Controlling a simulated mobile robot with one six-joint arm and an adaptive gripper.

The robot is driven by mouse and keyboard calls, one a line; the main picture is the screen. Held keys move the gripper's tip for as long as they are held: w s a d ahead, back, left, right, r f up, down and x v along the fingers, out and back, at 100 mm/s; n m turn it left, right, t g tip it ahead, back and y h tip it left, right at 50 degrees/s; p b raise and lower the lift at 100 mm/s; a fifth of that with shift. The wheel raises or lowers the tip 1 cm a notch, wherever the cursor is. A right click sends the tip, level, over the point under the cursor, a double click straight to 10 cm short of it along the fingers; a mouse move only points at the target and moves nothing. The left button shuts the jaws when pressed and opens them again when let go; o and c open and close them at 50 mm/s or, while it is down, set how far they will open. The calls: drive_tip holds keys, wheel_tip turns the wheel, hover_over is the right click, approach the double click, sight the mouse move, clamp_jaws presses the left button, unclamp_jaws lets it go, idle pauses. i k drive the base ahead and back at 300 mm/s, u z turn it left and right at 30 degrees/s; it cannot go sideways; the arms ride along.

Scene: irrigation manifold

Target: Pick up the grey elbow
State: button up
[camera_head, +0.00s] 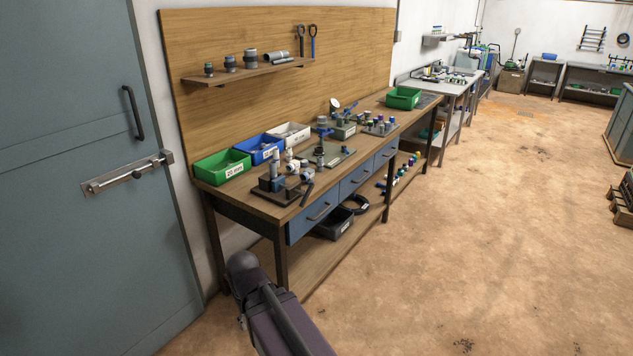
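The workbench (232,200) against the wooden back panel carries several small fittings and fixtures. A light grey fitting (308,174) sits near the front fixture and may be the grey elbow, but it is too small to tell its shape. Other grey and dark fittings stand close around it. Part of my arm shows at the bottom of the view, below and in front of the bench. My gripper is not in view.
A green bin (222,169), a blue bin (259,150) and a white bin (290,134) line the bench's back left. Another green bin (403,97) stands farther along. A shelf (240,74) holds pipe fittings. A grey door (70,150) is at left. Open floor (470,220) lies right.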

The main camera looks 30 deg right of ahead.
sight(307, 175)
drive_tip(key=k, duration=1.1)
drive_tip(key=z, duration=0.6)
drive_tip(key=i, duration=1.1)
drive_tip(key=z, duration=0.5)
drive_tip(key=i, duration=1.35)
drive_tip(key=u, duration=0.1)
